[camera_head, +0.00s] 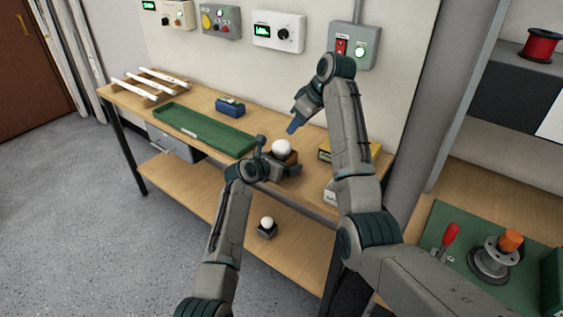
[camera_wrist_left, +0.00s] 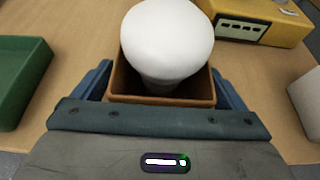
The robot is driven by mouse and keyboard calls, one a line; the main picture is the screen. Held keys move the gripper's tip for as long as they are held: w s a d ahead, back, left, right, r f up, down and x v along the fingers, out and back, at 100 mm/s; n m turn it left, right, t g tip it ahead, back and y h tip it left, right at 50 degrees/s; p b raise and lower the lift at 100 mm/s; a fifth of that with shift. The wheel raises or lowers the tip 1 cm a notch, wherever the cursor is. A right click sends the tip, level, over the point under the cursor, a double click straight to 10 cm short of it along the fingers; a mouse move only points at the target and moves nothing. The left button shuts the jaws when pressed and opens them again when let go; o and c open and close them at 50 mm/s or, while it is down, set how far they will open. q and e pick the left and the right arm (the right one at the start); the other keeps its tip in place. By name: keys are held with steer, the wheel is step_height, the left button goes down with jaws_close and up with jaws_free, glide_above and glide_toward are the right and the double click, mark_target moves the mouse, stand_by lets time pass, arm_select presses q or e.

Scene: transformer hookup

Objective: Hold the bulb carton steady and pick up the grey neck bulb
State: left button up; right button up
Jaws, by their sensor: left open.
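The bulb carton (camera_head: 292,158) is an open brown box near the front edge of the workbench. It also shows in the left wrist view (camera_wrist_left: 165,98). A bulb with a large white globe (camera_head: 281,147) stands in it; in the left wrist view the bulb (camera_wrist_left: 167,38) tapers to a paler grey neck, its base hidden in the carton. My left gripper (camera_wrist_left: 163,88) is open, with one blue finger on each side of the carton; contact is unclear. My right gripper (camera_head: 293,124) points down, above and just beyond the bulb, apart from it. Its jaw opening is unclear.
A green tray (camera_head: 205,130) lies left of the carton, with a blue object (camera_head: 230,106) behind it. A yellow device (camera_head: 335,151) stands to the right. Another white bulb (camera_head: 267,221) sits in a dark holder on the lower shelf. Control boxes (camera_head: 278,32) hang on the wall.

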arm_select(q)
steer(key=shift+w+f, duration=0.1)
steer(key=shift+c, duration=0.2)
steer(key=c, duration=1)
